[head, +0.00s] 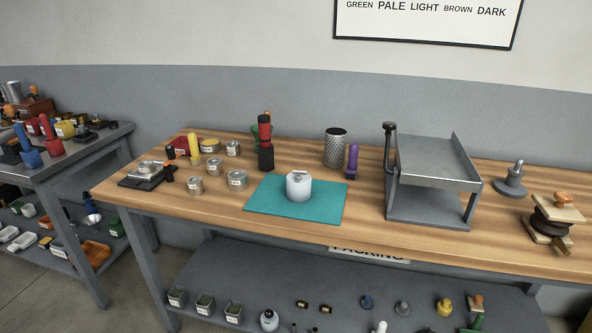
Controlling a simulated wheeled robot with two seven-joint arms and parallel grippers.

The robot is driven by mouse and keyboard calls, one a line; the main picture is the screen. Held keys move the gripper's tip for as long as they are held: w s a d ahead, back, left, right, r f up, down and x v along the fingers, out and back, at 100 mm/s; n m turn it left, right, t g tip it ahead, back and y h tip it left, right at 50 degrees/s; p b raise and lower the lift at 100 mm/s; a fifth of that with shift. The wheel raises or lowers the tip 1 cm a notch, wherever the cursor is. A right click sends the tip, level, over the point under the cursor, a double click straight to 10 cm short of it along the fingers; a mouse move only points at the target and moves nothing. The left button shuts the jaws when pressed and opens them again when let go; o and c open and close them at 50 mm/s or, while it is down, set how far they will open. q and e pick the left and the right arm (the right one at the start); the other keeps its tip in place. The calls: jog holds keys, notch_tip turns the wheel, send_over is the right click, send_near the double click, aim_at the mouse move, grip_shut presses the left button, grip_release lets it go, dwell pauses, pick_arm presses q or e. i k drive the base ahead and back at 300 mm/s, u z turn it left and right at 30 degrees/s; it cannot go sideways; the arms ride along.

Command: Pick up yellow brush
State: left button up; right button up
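The yellow brush (194,147) appears to be the upright yellow handle at the back left of the wooden workbench (330,230). Neither of my grippers is in view.
A scale (148,174) and several tins sit near the brush. A teal mat (320,212) with a white jar (298,186) lies to the right. A dark red-topped grinder (265,145), perforated cylinder (336,147), purple brush (352,160) and metal tray stand (435,170) follow.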

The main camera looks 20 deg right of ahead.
aim_at(195, 158)
jog(key=u, duration=1.5)
jog(key=i, duration=1.65)
jog(key=z, duration=1.15)
